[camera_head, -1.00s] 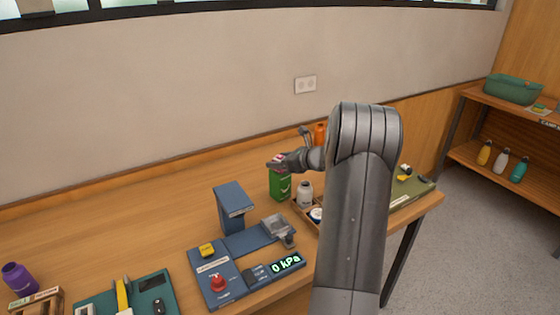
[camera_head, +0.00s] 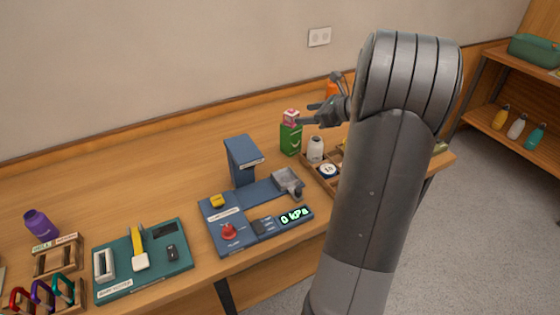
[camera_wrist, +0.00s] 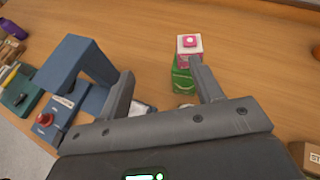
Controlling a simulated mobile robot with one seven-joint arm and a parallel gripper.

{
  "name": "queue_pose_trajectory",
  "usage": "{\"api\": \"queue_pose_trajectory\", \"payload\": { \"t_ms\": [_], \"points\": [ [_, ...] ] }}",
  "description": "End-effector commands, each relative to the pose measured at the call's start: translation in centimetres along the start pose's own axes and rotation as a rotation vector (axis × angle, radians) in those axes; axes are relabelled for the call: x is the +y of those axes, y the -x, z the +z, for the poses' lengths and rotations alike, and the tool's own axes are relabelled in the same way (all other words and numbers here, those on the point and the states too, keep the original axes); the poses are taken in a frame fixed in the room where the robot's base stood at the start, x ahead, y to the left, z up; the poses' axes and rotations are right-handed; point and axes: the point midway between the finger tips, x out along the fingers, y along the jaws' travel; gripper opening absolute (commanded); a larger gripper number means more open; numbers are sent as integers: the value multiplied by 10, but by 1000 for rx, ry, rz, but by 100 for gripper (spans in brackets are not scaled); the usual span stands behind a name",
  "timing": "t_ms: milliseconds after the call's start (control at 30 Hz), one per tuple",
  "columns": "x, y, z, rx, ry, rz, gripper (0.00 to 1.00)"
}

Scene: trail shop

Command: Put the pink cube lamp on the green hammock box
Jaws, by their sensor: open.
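The pink cube lamp (camera_head: 291,116) sits upright on top of the green hammock box (camera_head: 290,139), which stands on the wooden table. In the wrist view the lamp (camera_wrist: 189,46) rests on the box (camera_wrist: 182,81), just beyond my fingers. My gripper (camera_head: 308,115) is open and empty, just to the right of the lamp in the head view. In the wrist view my gripper (camera_wrist: 163,82) has its fingers spread, with the right fingertip overlapping the box's edge in the picture. I cannot tell whether it touches.
A blue pump station (camera_head: 243,162) with a 0 kPa display stands left of the box. A grey-white bottle (camera_head: 315,149) and a wooden tray (camera_head: 322,182) are close on its right. An orange item (camera_head: 333,88) is behind my gripper. Table behind the pump is clear.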

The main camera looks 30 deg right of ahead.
Motion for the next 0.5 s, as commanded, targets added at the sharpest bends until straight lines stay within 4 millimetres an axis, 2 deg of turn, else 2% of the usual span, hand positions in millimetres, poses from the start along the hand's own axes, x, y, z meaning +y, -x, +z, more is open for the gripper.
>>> {"api": "queue_pose_trajectory", "payload": {
  "t_ms": [33, 200, 367, 500],
  "points": [
    [25, -5, 18, 27, 93, 43, 60],
    [116, -9, 55, 136, 468, 206, 60],
    [197, 2, 73, 216, 839, 355, 60],
    [257, 22, 78, 269, 1169, 475, 60]
  ]
}}
